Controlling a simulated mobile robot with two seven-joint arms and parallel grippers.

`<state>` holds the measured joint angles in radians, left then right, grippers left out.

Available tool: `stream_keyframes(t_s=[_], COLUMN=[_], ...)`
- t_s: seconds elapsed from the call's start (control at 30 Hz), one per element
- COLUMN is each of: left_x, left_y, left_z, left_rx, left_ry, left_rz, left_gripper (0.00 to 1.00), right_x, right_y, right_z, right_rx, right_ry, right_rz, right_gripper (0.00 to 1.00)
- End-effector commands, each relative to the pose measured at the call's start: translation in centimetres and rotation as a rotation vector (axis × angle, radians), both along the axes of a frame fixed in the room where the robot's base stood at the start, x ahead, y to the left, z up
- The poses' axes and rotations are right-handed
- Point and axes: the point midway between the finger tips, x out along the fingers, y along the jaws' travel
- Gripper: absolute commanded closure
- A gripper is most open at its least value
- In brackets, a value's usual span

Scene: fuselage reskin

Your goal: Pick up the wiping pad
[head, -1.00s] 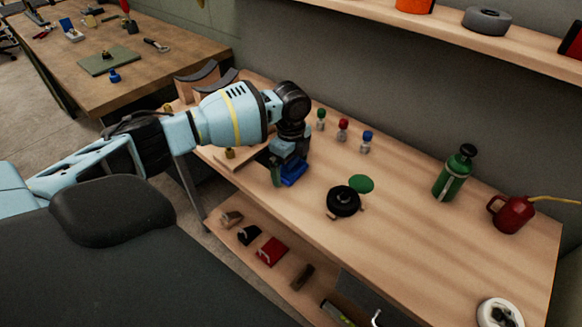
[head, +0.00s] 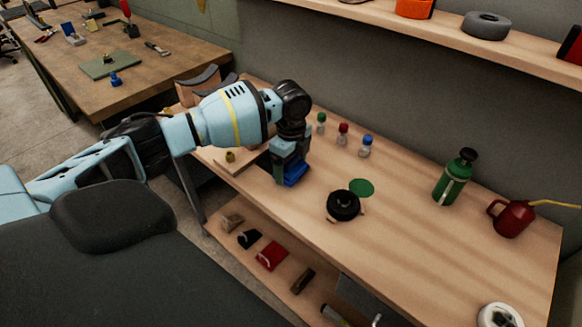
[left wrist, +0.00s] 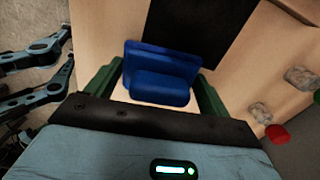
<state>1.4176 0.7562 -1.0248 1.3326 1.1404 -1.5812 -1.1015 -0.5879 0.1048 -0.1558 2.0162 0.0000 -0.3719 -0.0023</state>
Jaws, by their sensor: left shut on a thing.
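The wiping pad (head: 294,174) is blue, with a raised block on a flat base. It is at the left part of the wooden workbench (head: 430,240). My left gripper (head: 288,170) is above it, pointing down, and is shut on it. In the left wrist view the blue pad (left wrist: 162,75) sits between the two green fingers of my left gripper (left wrist: 155,92). I cannot tell whether the pad touches the bench top. My right gripper is not in view.
Small bottles (head: 343,133) with green, red and blue caps stand behind. A black round tool (head: 343,205) and a green disc (head: 361,187) lie to the right. A green bottle (head: 452,180) and red oil can (head: 511,218) stand farther right. A lower shelf (head: 225,205) holds several items.

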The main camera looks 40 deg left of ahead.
Motion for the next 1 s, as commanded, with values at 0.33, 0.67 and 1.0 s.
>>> stream_keyframes(t_s=[0.33, 0.67, 1.0], left_x=[-3.2, -9.7, -13.8], left_y=[-1.5, -4.6, -6.6], left_z=[2.7, 3.3, 3.7], left_rx=[-0.001, 0.0, 0.0], left_ry=[-0.002, -0.001, -0.001], left_rz=[-0.006, -0.004, -0.002], left_gripper=[0.42, 0.42, 0.42], right_x=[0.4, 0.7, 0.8], right_y=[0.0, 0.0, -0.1], right_z=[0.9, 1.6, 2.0], right_rx=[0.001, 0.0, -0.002], right_ry=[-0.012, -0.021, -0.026], right_rz=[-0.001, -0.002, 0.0], right_gripper=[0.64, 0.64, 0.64])
